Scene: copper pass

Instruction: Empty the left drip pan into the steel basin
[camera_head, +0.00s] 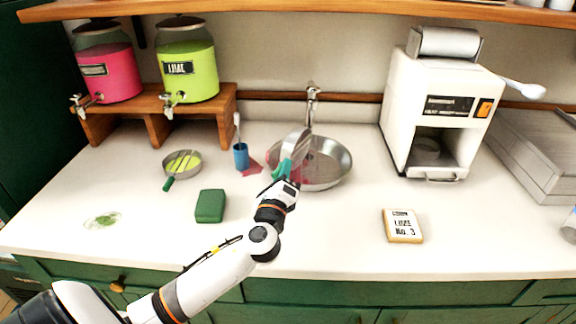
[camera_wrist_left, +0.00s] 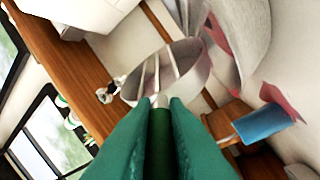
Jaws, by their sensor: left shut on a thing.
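My left gripper (camera_head: 287,176) is shut on the green handle of a small metal drip pan (camera_head: 296,143). The pan is tipped up steeply on its side above the left part of the steel basin (camera_head: 336,172). In the left wrist view the handle (camera_wrist_left: 159,145) sits between the green fingers, with the slatted pan (camera_wrist_left: 165,75) beyond. Pinkish red shows in the basin below the pan. My right gripper is out of view.
Another pan with lime liquid (camera_head: 183,163), a green block (camera_head: 210,206) and a glass dish (camera_head: 103,220) are further left. Pink (camera_head: 109,77) and lime (camera_head: 188,72) dispensers stand behind. A tap (camera_head: 312,100) rises behind the basin.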

